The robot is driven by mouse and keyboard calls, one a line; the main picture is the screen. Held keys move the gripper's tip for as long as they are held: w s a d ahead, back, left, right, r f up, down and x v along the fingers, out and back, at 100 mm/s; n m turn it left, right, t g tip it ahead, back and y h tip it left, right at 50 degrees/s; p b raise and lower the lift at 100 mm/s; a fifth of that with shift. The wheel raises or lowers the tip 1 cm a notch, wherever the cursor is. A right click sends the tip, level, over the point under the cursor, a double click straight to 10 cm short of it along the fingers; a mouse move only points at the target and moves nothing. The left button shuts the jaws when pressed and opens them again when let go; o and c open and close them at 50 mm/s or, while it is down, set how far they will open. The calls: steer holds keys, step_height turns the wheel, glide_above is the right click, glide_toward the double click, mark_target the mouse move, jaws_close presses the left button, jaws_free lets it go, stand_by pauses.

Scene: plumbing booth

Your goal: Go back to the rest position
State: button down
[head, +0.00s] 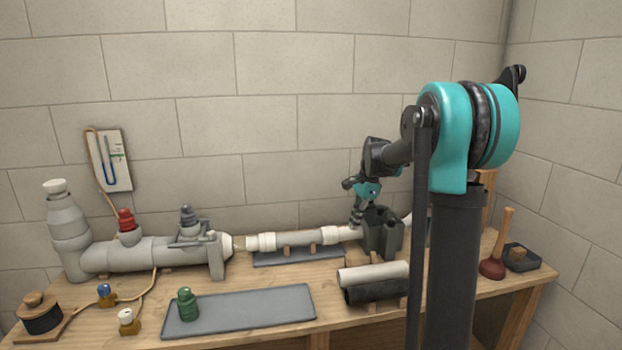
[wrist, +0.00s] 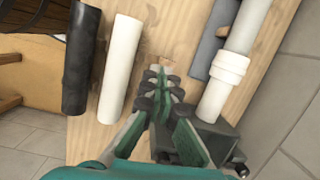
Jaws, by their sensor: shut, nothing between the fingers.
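My gripper (head: 357,218) is above the back of the bench, just left of the dark grey block (head: 384,238), pointing down. In the wrist view my gripper (wrist: 160,82) has its green-padded fingers together at the tips, with nothing between them. The dark block (wrist: 222,138) is right beside the fingers there. A white pipe assembly (head: 291,238) lies behind and left of the fingers. It also shows in the wrist view (wrist: 235,62). I cannot tell whether the fingers touch the block or the pipe.
A white pipe (head: 372,273) and a black pipe (head: 378,291) lie in front of the block. A large grey pipe (head: 140,254) with red and grey valves fills the left. A green fitting (head: 187,305) stands on a grey mat (head: 255,305). A plunger (head: 494,266) stands right.

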steer(key=s+d+f+n+t, duration=0.1)
steer(key=s+f+n, duration=0.1)
steer(key=s, duration=0.3)
steer(key=s+f+n+h, duration=0.1)
steer(key=s+f+n, duration=0.1)
steer(key=s, duration=0.4)
steer(key=s+d+f+n+t, duration=0.1)
steer(key=s+f+n, duration=0.2)
steer(key=s+n, duration=0.1)
steer(key=shift+s+d+t+h, duration=0.3)
steer(key=shift+s+d, duration=0.05)
steer(key=shift+s, duration=0.4)
steer(key=s+d+f+n+t, duration=0.1)
steer(key=s+f+n, duration=0.2)
steer(key=s, duration=0.3)
steer(key=s+d+f+n+h, duration=0.1)
steer(key=s+f+n, duration=0.2)
steer(key=s, duration=0.4)
steer(key=shift+f+n+t, duration=0.3)
steer(key=shift+f+t, duration=0.1)
steer(key=shift+f, duration=0.35)
steer(key=c, duration=2.3)
jaws_free()
